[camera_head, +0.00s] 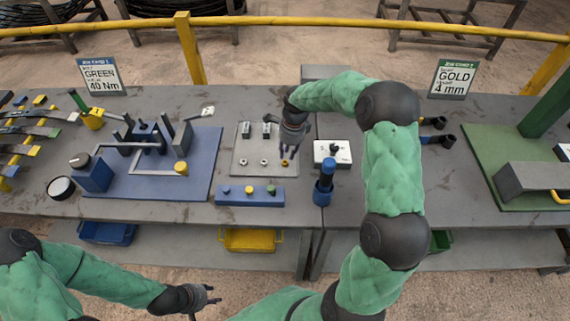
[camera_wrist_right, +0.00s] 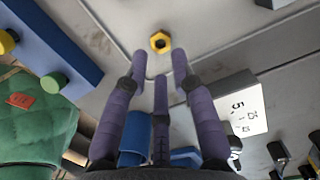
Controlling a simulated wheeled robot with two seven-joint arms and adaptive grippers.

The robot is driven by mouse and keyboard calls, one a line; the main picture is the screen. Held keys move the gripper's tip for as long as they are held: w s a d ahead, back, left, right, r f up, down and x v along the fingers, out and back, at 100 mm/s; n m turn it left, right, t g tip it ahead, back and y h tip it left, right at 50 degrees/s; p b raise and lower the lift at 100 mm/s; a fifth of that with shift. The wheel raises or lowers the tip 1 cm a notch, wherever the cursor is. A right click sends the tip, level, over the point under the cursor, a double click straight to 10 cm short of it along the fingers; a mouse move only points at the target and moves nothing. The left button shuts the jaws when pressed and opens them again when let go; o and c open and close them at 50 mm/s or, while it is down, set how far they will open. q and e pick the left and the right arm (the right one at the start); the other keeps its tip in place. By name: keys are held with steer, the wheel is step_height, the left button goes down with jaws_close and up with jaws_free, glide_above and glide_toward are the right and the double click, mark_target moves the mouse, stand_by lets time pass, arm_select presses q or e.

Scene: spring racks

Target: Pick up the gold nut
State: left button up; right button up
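In the right wrist view the gold nut (camera_wrist_right: 160,42) is a small hex ring just beyond my fingertips. My right gripper (camera_head: 288,152) points down over the plate just behind the nut. Its purple fingers (camera_wrist_right: 160,65) are spread, with nothing between them. My left gripper (camera_head: 208,295) is low at the front, away from the table top; its finger opening is unclear.
A blue block with colored buttons (camera_head: 235,195) lies in front of the plate. A blue cylinder (camera_head: 325,182) and a white box (camera_head: 332,153) stand to its right. A blue fixture (camera_head: 150,165) is on the left. A sign reading gold, 4 mm (camera_head: 453,79) stands behind.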

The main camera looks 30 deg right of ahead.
mark_target(286, 159)
steer(key=f, duration=0.1)
steer(key=f+b, duration=0.1)
steer(key=f, duration=0.3)
steer(key=shift+w+a, duration=0.2)
steer(key=shift+w, duration=0.05)
steer(key=shift+r, duration=0.1)
steer(key=c, duration=0.5)
arm_select(q)
steer(key=shift+f, duration=0.7)
arm_select(e)
jaws_close()
steer(key=shift+r, duration=0.1)
